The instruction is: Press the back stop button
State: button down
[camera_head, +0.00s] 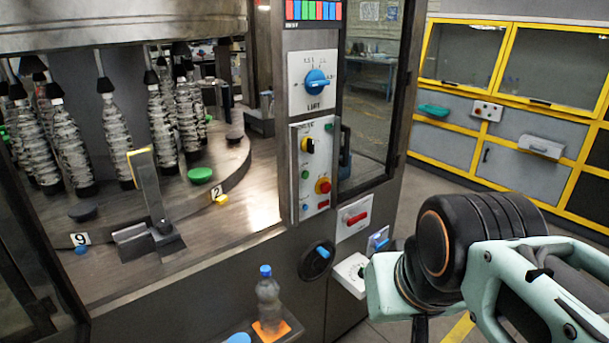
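A grey control panel (299,218) stands on the machine's front post. No label that I can read says which is the back stop. My mint-green and black arm end (530,285) fills the lower right, apart from both panels. I cannot make out the fingertips.
A blue LIFT knob (317,82) sits above the panel. A red handle (355,217) and a round black socket with a blue knob (318,260) are below. A bottle (268,298) stands on an orange pad at the machine's front. Floor shows between machine and cabinets.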

aim_at(325, 188)
jog(key=i+j+z, duration=0.25)
jog(key=z, duration=0.15)
jog(key=i+j+z, duration=0.15)
jog(key=j+z, duration=0.45)
jog(key=z, duration=0.2)
jog(key=j+z, duration=0.15)
jog(key=z, duration=0.15)
jog(key=i+j+u, duration=0.1)
jog(key=u, duration=0.2)
